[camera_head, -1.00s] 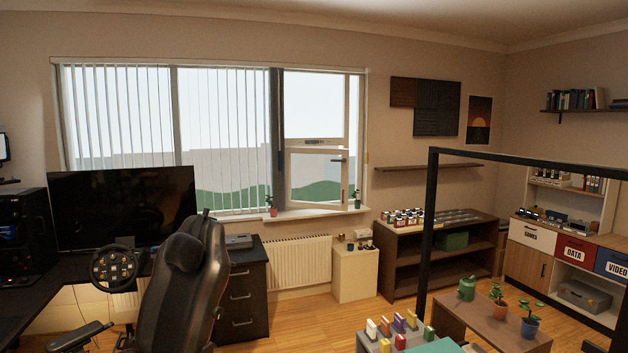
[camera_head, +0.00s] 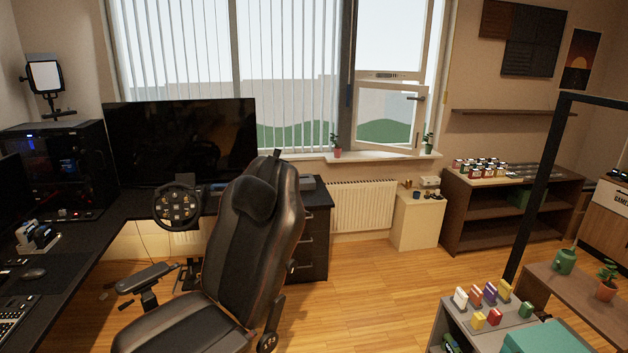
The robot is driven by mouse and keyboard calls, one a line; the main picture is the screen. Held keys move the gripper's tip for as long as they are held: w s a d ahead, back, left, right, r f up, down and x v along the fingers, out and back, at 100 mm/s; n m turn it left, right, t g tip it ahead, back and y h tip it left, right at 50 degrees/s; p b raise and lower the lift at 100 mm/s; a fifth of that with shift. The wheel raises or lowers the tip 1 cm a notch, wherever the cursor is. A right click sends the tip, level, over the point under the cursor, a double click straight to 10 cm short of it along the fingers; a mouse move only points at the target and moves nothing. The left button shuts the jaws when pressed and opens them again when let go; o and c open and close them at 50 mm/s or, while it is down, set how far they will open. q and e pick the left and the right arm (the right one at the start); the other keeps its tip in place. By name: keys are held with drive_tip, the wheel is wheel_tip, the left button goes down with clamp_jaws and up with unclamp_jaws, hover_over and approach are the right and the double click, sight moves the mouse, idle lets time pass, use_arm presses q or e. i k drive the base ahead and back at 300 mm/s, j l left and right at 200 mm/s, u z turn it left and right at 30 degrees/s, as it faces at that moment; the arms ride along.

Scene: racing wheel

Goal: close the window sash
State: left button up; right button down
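The window sash (camera_head: 422,122) is the lower white-framed pane at the right end of the window. It stands swung open at an angle, with a dark handle (camera_head: 416,98) on its upper right side. The white window sill (camera_head: 385,155) runs below it, with a small potted plant (camera_head: 337,147) to the left of the sash and another (camera_head: 428,144) at its right. Neither of my grippers shows in the head view.
A black gaming chair (camera_head: 262,225) and the dark desk (camera_head: 75,240) fill the left foreground. A radiator (camera_head: 362,206) and a small cabinet (camera_head: 416,228) stand below the window. A block shelf (camera_head: 470,330) and a black frame post (camera_head: 535,190) are at right. Wooden floor (camera_head: 370,290) is clear between.

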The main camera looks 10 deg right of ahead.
sight(423, 89)
drive_tip(key=i+l+z, duration=0.1)
drive_tip(key=i+l, duration=0.15)
drive_tip(key=i, duration=0.5)
drive_tip(key=i+l, duration=0.15)
drive_tip(key=i, duration=0.65)
drive_tip(key=i+l+z, duration=0.15)
drive_tip(key=i, duration=0.6)
